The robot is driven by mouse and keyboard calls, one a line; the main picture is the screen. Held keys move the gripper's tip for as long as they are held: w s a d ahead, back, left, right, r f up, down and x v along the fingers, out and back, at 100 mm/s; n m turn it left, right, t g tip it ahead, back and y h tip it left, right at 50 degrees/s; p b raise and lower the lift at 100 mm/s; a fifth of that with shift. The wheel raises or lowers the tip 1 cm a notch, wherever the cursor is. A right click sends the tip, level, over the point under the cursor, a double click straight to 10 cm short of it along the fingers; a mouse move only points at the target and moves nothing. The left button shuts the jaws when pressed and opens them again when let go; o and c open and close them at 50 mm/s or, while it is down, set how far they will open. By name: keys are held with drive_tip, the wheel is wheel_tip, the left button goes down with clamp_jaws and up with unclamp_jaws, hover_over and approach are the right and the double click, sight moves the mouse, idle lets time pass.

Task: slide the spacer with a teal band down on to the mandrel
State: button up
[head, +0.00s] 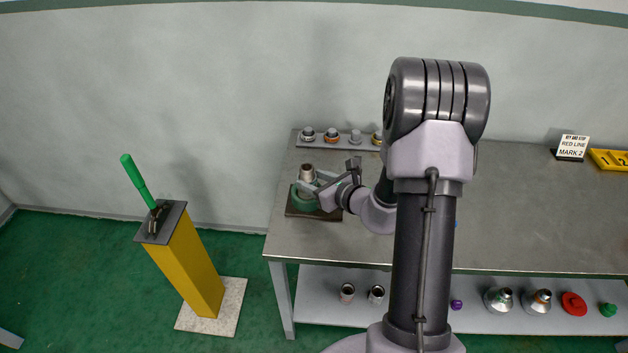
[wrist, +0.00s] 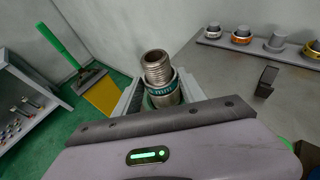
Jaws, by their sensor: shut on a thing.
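The spacer with a teal band (wrist: 165,89) is between the fingers of my gripper (wrist: 160,97) in the wrist view. My gripper is shut on it. The mandrel (wrist: 157,68) is an upright, threaded metal pipe. Its open top stands out above the spacer, and the spacer appears to be around it. The mandrel also shows in the head view (head: 307,172), above a green vise (head: 302,197) at the bench's left end. The spacer's lower edge is hidden, so I cannot tell whether it rests on anything.
A rack (head: 334,142) at the back holds several pegs, some with banded rings; one peg (wrist: 275,43) is bare. A dark upright bracket (wrist: 266,80) stands right of the mandrel. A yellow post (head: 186,262) with a green lever stands left of the bench. Pipe parts lie on the lower shelf.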

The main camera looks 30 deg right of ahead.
drive_tip(key=shift+f, duration=0.25)
drive_tip(key=o, duration=1.4)
drive_tip(key=p+v, duration=0.4)
drive_tip(key=v, duration=1.3)
drive_tip(key=shift+s+d, duration=0.15)
drive_tip(key=shift+s, duration=0.1)
drive_tip(key=shift+r, duration=0.1)
